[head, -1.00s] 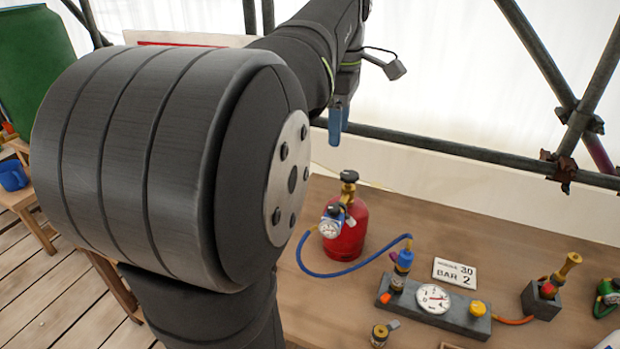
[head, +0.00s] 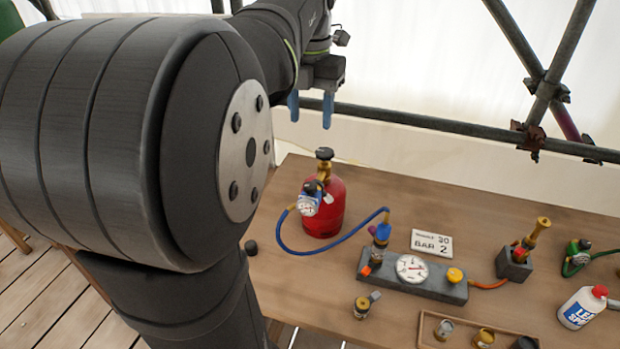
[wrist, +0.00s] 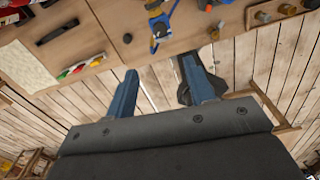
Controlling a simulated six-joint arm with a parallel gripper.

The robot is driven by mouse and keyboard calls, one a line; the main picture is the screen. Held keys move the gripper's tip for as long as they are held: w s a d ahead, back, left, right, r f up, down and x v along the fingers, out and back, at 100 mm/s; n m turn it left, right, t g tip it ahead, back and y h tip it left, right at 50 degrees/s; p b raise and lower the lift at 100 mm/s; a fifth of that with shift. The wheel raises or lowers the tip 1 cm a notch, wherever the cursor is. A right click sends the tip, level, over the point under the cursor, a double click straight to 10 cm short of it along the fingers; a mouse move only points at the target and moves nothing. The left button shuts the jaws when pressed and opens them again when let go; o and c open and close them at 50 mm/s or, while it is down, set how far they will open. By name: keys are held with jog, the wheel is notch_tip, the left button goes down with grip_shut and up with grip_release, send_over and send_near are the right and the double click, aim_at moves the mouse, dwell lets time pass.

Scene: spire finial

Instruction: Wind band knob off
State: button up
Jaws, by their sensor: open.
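My gripper (head: 311,108) is open and empty, raised behind and above the red cylinder, touching nothing. Its two blue fingers also show spread apart in the wrist view (wrist: 163,88). On the table stands a grey block (head: 430,287) with a round white gauge (head: 411,268), a yellow knob (head: 455,275) at its right end and a blue-topped fitting (head: 381,236) at its left. The red cylinder (head: 324,210) has a black top knob (head: 324,154) and a regulator with its own gauge (head: 308,205). I cannot tell which knob is the band knob.
A blue hose (head: 335,240) loops from the regulator to the block. A card (head: 431,243), brass fitting (head: 362,306), brass-topped stand (head: 515,262), tray (head: 426,330) and white bottle (head: 582,308) are on the table (head: 285,290). A scaffold rail (head: 430,128) runs behind.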

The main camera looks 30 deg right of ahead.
aim_at(310, 185)
notch_tip(310, 185, down, 16)
jog(key=shift+f, duration=0.25)
jog(key=shift+c, duration=0.4)
jog(key=c, duration=0.9)
